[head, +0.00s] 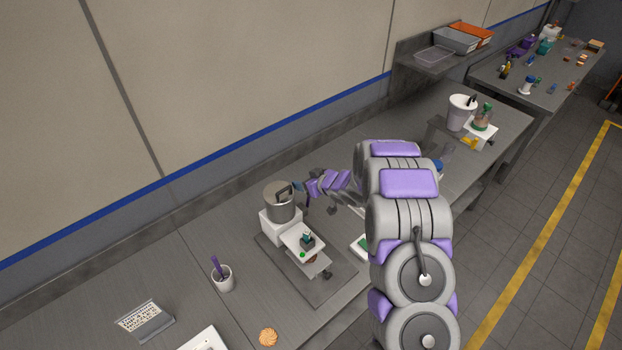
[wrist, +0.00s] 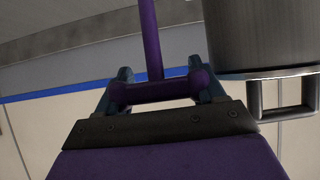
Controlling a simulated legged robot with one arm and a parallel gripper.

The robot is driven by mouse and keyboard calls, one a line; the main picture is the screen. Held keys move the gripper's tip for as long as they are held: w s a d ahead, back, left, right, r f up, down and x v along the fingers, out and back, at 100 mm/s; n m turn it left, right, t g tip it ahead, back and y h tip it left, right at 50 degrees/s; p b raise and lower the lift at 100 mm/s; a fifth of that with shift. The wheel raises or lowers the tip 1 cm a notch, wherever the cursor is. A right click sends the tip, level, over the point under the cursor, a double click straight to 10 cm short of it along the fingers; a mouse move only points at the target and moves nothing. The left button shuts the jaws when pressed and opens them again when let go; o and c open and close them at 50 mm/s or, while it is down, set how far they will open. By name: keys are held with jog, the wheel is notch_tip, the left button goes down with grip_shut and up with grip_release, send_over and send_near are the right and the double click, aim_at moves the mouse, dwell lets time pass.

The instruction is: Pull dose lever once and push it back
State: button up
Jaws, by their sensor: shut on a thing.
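The dispenser has a grey metal pot (head: 279,201) on a white body (head: 277,226) on the bench. In the head view my gripper (head: 298,187) is at the pot's right side, partly hidden by my arm. In the wrist view my gripper (wrist: 163,85) has its blue fingers at both ends of a purple crossbar and is shut on it. A purple rod (wrist: 150,40) rises from this bar; together they look like the dose lever. The pot (wrist: 262,35) with its square handle (wrist: 283,97) is close by on the right. The lever is not clear in the head view.
A cup with a purple-handled tool (head: 222,278) stands left of the dispenser. A biscuit (head: 268,337) and a white tray (head: 203,340) are at the near edge of the picture. A white bucket (head: 461,112) is farther right. The wall runs behind the bench.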

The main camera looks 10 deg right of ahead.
jog(key=shift+p+x, duration=0.65)
jog(key=shift+x, duration=0.15)
jog(key=shift+a, duration=0.1)
jog(key=o, duration=1.4)
jog(key=shift+w+f, duration=0.15)
jog(key=shift+w, duration=0.25)
jog(key=shift+s+r, duration=0.1)
jog(key=shift+r, duration=0.15)
